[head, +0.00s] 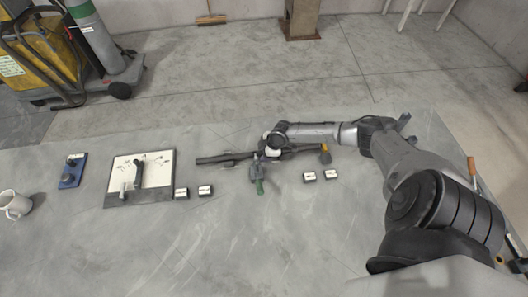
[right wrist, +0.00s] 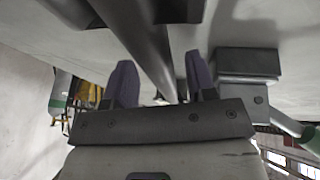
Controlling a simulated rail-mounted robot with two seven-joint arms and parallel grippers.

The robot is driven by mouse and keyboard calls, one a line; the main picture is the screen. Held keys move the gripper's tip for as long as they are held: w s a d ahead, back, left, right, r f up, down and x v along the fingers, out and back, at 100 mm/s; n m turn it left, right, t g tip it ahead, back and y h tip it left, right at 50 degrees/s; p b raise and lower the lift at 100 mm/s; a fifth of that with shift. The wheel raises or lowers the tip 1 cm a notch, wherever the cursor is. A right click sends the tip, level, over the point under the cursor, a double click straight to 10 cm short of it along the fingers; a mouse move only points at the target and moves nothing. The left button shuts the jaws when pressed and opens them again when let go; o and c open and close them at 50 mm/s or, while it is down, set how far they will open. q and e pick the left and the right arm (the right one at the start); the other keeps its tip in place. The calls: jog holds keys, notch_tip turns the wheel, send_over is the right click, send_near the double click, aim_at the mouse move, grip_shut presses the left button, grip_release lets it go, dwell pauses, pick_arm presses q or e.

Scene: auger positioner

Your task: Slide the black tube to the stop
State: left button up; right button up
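The black tube (head: 222,158) lies roughly left to right across the middle of the table in the head view. A grey fixture with a green handle (head: 259,186) stands at its middle, and an orange-yellow piece (head: 325,154) is near its right end; I cannot tell which part is the stop. My right gripper (head: 269,150) is at the tube's middle, by the fixture. In the right wrist view the tube (right wrist: 152,45) runs between the two spread fingers of the right gripper (right wrist: 162,85), with a gap visible beside it. My left gripper is not in view.
Small black-and-white blocks (head: 205,190) lie in front of the tube, with others (head: 331,175) at right. A white-faced board with a black handle (head: 155,180), a blue device (head: 72,172) and a mug (head: 14,204) are at left. The table front is clear.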

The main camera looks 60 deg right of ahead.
jog(key=c, duration=0.7)
grip_shut()
jog(key=shift+r, duration=0.1)
jog(key=shift+s+d, duration=0.1)
jog(key=shift+s+d, duration=0.3)
jog(key=shift+s, duration=0.1)
